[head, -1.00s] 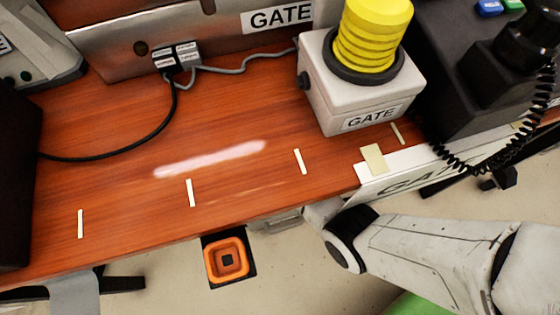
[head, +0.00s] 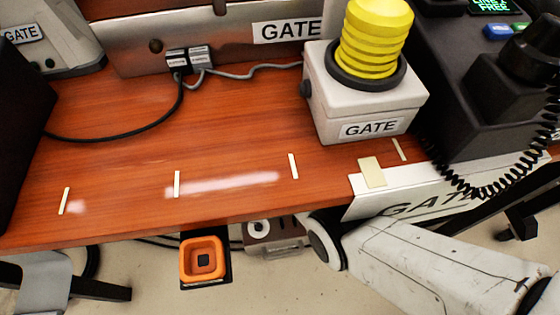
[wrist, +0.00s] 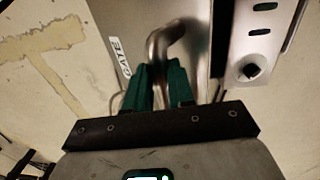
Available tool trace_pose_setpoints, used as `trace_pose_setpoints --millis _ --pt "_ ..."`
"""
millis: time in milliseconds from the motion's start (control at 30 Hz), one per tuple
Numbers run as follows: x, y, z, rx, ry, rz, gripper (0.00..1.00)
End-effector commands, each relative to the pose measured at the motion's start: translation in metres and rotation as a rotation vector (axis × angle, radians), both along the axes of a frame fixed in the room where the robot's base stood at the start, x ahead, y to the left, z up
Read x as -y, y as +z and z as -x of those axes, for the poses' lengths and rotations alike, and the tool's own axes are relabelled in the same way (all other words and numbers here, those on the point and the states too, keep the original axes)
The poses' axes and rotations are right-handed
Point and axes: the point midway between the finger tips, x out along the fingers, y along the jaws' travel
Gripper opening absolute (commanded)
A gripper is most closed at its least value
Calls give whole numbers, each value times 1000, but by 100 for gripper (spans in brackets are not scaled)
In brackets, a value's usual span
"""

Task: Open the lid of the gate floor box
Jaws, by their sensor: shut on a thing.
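In the wrist view, my gripper (wrist: 158,84) has two green fingers closed on a bent metal handle (wrist: 172,32). The handle stands on a grey metal lid (wrist: 202,22) with a white GATE label (wrist: 119,56) at its left. The fingers hide the handle's lower part. I cannot tell from this view how far the lid is raised. In the head view, my white arm reaches toward the table's front edge, and my gripper is hidden. A grey-brown box (head: 283,243) shows partly below the table edge; I cannot tell if it is the same floor box.
The wooden table (head: 115,165) overhangs the floor. An orange square device (head: 202,260) is below its front edge. A white box with a yellow bellows top (head: 372,40) and a dark phone (head: 480,90) stand on the table. A slotted metal bracket (wrist: 265,35) is close right of the handle.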

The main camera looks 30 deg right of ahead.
Motion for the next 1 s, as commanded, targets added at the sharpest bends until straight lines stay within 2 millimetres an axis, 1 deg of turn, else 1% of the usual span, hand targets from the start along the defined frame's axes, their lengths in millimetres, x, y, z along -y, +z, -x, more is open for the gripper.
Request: trace_pose_setpoints --millis 33,300,333,600,867,1000 --pt "1 -6 2 -1 -2 -3 0" --pt "1 -7 3 -3 -3 -2 0" --pt "1 -7 3 -3 -3 -2 24" --pt "0 -4 2 -2 -2 -2 48" --pt "0 -2 3 -2 -1 -2 48" --pt "-1 -2 12 -3 -1 -1 48"
